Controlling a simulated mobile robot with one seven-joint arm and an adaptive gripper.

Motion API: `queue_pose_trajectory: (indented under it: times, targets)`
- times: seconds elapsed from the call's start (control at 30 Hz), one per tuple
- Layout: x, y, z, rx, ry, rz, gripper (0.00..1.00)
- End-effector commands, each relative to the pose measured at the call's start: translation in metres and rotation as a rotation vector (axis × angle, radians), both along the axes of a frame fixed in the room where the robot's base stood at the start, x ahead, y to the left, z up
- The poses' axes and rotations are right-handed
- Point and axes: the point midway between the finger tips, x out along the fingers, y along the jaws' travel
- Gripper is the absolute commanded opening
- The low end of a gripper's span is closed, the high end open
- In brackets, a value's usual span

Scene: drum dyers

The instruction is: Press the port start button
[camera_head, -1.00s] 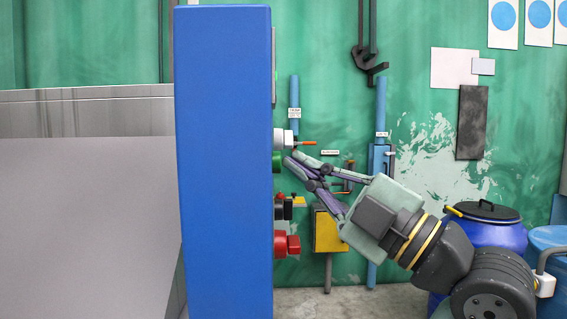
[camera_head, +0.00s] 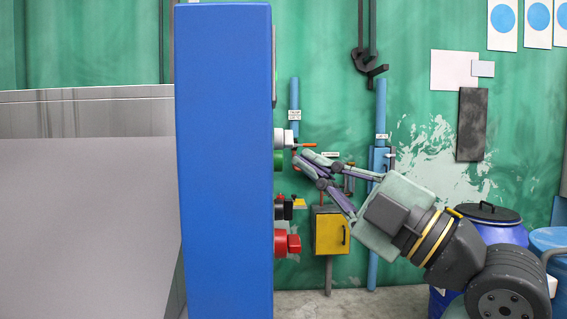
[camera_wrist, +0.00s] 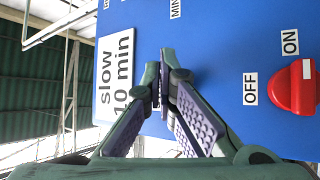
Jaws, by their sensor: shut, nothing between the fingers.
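The blue control panel (camera_head: 223,160) stands upright, seen edge-on in the head view. No label marking port start can be read. My gripper (camera_head: 298,155) is shut and empty, its fingertips just right of the green button with a small gap. In the wrist view my gripper (camera_wrist: 163,75) is in front of the blue panel face (camera_wrist: 218,60). The fingers hide part of the panel, and the green button is not visible there.
The wrist view shows a red switch (camera_wrist: 294,87) between OFF and ON labels, and a "slow 10 min" label (camera_wrist: 115,75). A yellow box (camera_head: 330,233) and blue barrels (camera_head: 487,228) stand behind.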

Motion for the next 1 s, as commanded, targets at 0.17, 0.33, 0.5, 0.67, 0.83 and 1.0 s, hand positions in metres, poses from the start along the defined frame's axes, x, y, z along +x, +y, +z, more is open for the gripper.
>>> queue_pose_trajectory:
  times: [0.17,0.33,0.5,0.67,0.83,1.0]
  targets:
    - [0.0,-0.002,0.0,0.001,0.001,0.0,0.0]
    - [0.0,-0.003,0.0,0.001,0.001,0.0,0.0]
    - [0.0,-0.017,-0.001,0.003,0.002,-0.002,0.0]
    - [0.0,-0.033,-0.001,0.001,0.001,-0.002,0.0]
    - [0.0,-0.048,0.0,0.001,0.002,-0.001,0.0]
    - [0.0,-0.052,0.0,0.0,0.001,-0.001,0.0]
